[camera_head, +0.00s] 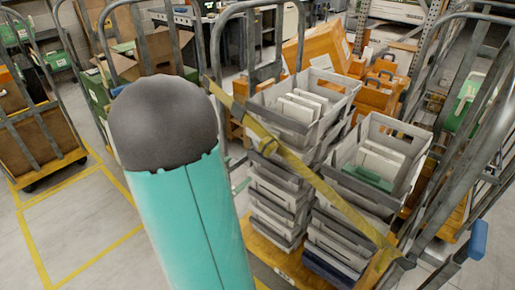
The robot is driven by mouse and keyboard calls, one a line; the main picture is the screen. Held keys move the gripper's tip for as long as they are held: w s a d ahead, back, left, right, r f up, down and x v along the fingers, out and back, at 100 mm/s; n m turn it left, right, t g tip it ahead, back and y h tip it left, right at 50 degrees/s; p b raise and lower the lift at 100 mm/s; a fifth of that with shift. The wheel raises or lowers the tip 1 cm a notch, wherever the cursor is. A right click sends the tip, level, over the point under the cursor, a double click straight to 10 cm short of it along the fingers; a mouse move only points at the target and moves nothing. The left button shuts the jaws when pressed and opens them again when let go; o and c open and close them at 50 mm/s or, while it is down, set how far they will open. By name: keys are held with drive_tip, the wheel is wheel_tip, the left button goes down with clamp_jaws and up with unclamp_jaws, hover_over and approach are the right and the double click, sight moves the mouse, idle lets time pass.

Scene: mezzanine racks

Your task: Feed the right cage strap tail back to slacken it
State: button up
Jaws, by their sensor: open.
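A yellow strap (313,180) runs diagonally across the front of the right roll cage (463,130). It goes from the cage's left upright, high up, down to the lower right near the frame. The cage holds two stacks of grey totes, the left stack (280,190) and the right stack (343,235), on an orange base (262,250). The strap passes in front of both stacks. I cannot pick out a loose strap tail or a buckle. My gripper is not in view; a teal and dark grey part of my arm fills the left middle and hides what is behind it.
Another roll cage with brown boxes (40,135) stands at far left, on floor marked with yellow lines (75,190). Orange cases (325,50) stand behind the totes. A blue handle (478,239) sticks out at lower right. Clear floor shows at lower left.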

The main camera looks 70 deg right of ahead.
sight(263, 150)
drive_tip(key=x, duration=1.3)
drive_tip(key=shift+s+d, duration=0.1)
drive_tip(key=shift+d, duration=0.2)
